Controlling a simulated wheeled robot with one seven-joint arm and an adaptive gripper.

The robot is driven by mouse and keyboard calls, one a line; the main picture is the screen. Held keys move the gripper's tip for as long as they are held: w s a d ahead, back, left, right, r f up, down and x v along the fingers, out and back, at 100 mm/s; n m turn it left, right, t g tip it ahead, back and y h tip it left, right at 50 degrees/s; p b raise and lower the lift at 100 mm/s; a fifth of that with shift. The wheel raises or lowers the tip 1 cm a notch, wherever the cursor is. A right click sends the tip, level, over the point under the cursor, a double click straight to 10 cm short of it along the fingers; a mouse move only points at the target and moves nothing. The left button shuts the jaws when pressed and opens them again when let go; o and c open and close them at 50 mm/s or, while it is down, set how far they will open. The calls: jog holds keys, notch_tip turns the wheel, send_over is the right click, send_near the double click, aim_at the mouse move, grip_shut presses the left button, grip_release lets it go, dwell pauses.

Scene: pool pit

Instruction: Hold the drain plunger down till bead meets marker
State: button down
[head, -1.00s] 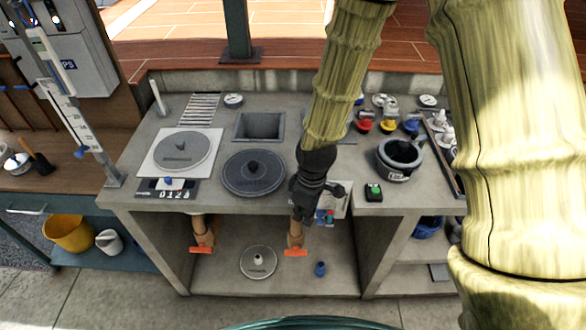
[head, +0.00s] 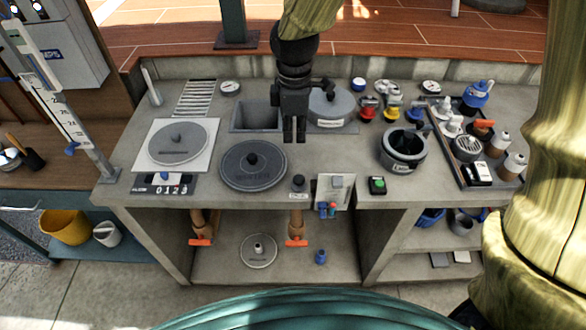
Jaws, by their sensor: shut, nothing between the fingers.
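The likely drain plunger (head: 298,184) is a small dark knob at the front of the concrete counter, with a pale label plate below it, too small to read. It stands upright and uncovered. My gripper (head: 294,138) is shut and empty, pointing down behind and above the plunger, apart from it. The sloping scale gauge (head: 58,110) stands at the left with black numerals and marks. A blue marker (head: 72,149) sits on its lower part. I cannot clearly make out the bead in the gauge.
A round dark lid (head: 253,168) lies left of the plunger. A plate with small blue and red fittings (head: 334,190) and a green button box (head: 377,186) are right of it. A square basin (head: 254,116) is behind. A black pot (head: 403,148) stands further right.

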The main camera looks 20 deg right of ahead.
aim_at(294, 178)
jog(key=shift+f, duration=0.1)
jog(key=shift+f+p, duration=2.05)
jog(key=shift+f, duration=4.9)
